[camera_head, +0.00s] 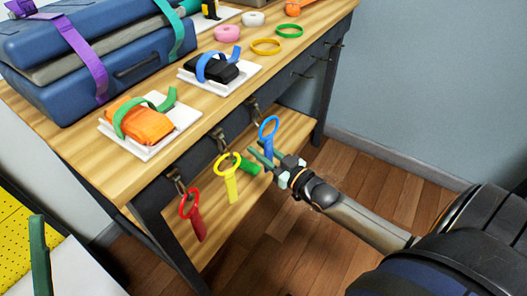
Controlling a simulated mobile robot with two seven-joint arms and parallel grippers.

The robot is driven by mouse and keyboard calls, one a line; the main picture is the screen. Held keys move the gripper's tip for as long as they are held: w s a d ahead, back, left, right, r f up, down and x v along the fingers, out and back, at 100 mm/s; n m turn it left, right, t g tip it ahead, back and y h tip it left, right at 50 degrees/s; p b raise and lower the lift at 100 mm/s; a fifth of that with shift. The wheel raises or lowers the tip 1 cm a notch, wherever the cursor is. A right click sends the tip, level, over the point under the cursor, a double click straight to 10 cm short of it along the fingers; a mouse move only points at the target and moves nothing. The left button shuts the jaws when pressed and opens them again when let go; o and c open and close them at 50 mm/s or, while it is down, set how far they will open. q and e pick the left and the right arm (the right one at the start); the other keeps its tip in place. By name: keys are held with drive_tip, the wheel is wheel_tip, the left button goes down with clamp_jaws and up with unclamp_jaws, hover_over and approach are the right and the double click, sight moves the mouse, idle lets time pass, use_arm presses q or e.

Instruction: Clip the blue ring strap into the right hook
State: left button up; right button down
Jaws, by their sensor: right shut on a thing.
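The blue ring strap (268,128) is upright, with its ring at the top, in front of the workbench. My right gripper (266,156) is shut on its lower part, which the fingers partly hide. The right hook (253,106) is on the bench's dark front rail, up and to the left of the blue ring. The ring appears apart from this hook. My left gripper is not in view.
A yellow ring strap (230,185) hangs at the middle hook (219,138) and a red one (196,221) at the left hook (178,181). A green piece (249,166) shows beside my right fingers. Trays, rolls and a blue case (40,95) occupy the benchtop.

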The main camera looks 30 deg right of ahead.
use_arm(q)
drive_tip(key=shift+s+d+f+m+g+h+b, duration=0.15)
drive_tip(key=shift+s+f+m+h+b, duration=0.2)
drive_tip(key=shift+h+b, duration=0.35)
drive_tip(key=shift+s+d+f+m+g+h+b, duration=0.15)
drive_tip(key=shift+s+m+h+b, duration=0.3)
drive_tip(key=shift+b, duration=0.3)
use_arm(e)
drive_tip(key=shift+w+a+f, duration=0.3)
drive_tip(key=shift+w+f, duration=0.35)
drive_tip(key=shift+w, duration=0.1)
drive_tip(key=shift+w+a+f, duration=0.3)
drive_tip(key=shift+w+f, duration=0.35)
drive_tip(key=shift+w, duration=0.05)
drive_tip(key=c, duration=0.6)
unclamp_jaws()
drive_tip(key=shift+o, duration=0.2)
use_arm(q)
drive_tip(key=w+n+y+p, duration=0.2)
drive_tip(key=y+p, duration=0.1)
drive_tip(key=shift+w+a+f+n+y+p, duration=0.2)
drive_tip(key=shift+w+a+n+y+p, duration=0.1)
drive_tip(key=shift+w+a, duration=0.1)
use_arm(e)
drive_tip(key=s+d, duration=0.2)
drive_tip(key=s, duration=1)
drive_tip(key=shift+s+d, duration=0.15)
drive_tip(key=shift+s, duration=0.05)
